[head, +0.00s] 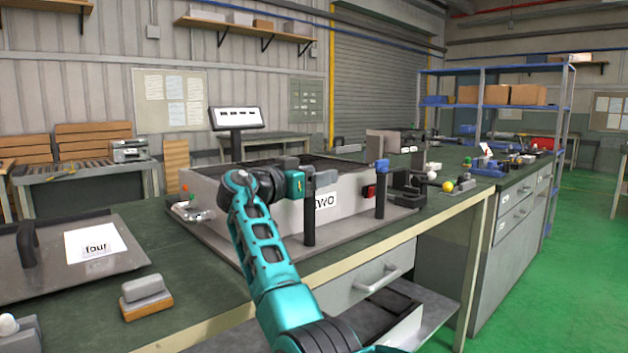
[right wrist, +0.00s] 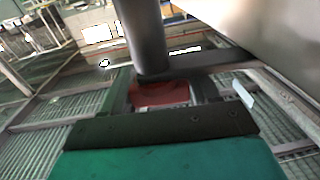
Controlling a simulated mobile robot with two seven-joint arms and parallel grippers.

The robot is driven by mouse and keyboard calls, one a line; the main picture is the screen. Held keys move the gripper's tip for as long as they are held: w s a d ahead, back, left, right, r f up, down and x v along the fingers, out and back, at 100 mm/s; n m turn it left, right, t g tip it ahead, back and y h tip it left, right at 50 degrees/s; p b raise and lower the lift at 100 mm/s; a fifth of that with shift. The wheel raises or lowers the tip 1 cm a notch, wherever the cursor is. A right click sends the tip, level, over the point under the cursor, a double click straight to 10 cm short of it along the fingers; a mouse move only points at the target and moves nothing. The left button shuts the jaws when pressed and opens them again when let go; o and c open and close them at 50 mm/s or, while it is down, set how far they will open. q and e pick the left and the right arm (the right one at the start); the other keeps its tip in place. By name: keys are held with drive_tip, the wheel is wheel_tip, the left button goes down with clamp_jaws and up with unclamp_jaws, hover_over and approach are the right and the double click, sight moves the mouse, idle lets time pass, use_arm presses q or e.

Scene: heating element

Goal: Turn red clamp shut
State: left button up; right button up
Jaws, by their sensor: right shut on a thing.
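My right gripper (head: 310,181) reaches over the front of the grey device marked "two" (head: 345,193), at the top of a black upright post (head: 308,222). In the right wrist view, the right gripper (right wrist: 163,92) is shut on a red piece, the red clamp (right wrist: 160,94), which sits between its fingers. A dark cylinder (right wrist: 140,38) stands right beside the fingertips there. In the head view the held red piece is hidden by the gripper. A similar post with a blue top (head: 382,168) stands upright to the right, apart from the gripper. My left gripper is not in view.
A small red block (head: 369,191) is on the device's front near the blue-topped post. A plate marked "four" (head: 95,244) and a grey-and-orange block (head: 145,296) lie at left. Small parts and a yellow ball (head: 447,186) crowd the bench's right side. A drawer below stands open.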

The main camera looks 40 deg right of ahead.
drive_tip(key=shift+r+m+g, duration=0.1)
drive_tip(key=shift+m+g, duration=0.3)
drive_tip(key=shift+g, duration=0.2)
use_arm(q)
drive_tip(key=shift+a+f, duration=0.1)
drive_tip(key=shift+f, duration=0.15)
use_arm(e)
drive_tip(key=shift+s, duration=0.1)
drive_tip(key=o, duration=1.4)
drive_tip(key=shift+d, duration=0.1)
use_arm(q)
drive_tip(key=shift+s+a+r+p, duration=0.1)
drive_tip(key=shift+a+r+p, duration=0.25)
drive_tip(key=shift+p, duration=0.4)
use_arm(e)
drive_tip(key=a, duration=0.8)
drive_tip(key=s+a, duration=0.1)
drive_tip(key=a, duration=0.4)
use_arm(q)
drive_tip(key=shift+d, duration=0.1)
